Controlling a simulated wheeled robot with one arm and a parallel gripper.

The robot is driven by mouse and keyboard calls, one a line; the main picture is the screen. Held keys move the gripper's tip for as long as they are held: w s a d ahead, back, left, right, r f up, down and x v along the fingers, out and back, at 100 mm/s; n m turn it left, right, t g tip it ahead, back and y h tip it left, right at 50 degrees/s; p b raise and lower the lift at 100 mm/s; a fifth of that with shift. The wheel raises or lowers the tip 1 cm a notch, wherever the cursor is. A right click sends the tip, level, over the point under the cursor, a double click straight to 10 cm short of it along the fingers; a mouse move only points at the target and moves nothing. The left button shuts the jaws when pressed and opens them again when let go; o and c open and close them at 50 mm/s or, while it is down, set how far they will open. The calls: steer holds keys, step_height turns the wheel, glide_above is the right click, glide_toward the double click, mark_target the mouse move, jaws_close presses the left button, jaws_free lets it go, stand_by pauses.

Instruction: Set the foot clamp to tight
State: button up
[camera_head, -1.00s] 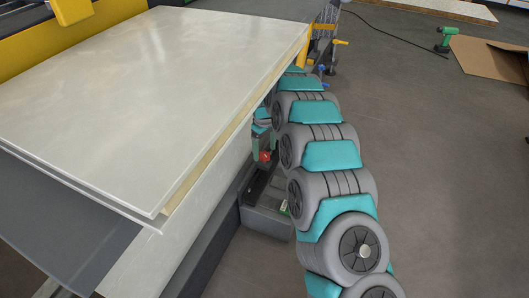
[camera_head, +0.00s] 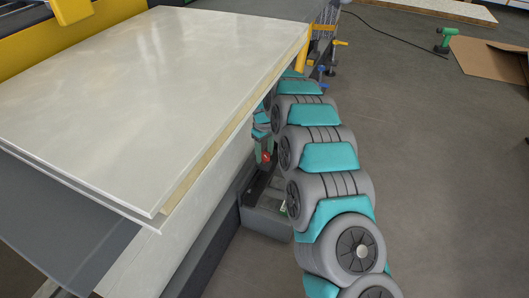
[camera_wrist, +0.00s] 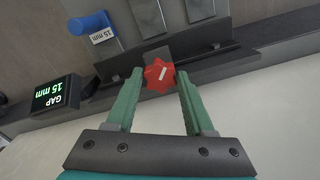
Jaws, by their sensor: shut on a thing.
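A red star-shaped knob (camera_wrist: 158,75) with a white mark on its face shows in the wrist view, at the edge of a dark metal base. It seems to be the foot clamp's knob, but I see no tight or loose lettering. My gripper (camera_wrist: 157,80) has its green fingers on either side of the knob and is shut on it. In the head view the red knob (camera_head: 266,157) is small, low beside the panel stack, with my gripper (camera_head: 263,147) at it. My arm hides part of this area.
A large pale panel (camera_head: 150,90) overhangs left of my arm. Open floor (camera_head: 450,180) lies to the right.

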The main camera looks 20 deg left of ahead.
jaws_close()
steer(key=shift+d+r+m+p, duration=0.1)
steer(key=shift+m+p, duration=0.65)
steer(key=shift+m, duration=0.55)
steer(key=m+p, duration=0.1)
steer(key=m, duration=0.3)
steer(key=shift+m+p, duration=0.3)
steer(key=shift+m, duration=0.4)
steer(key=o, duration=1.1)
jaws_free()
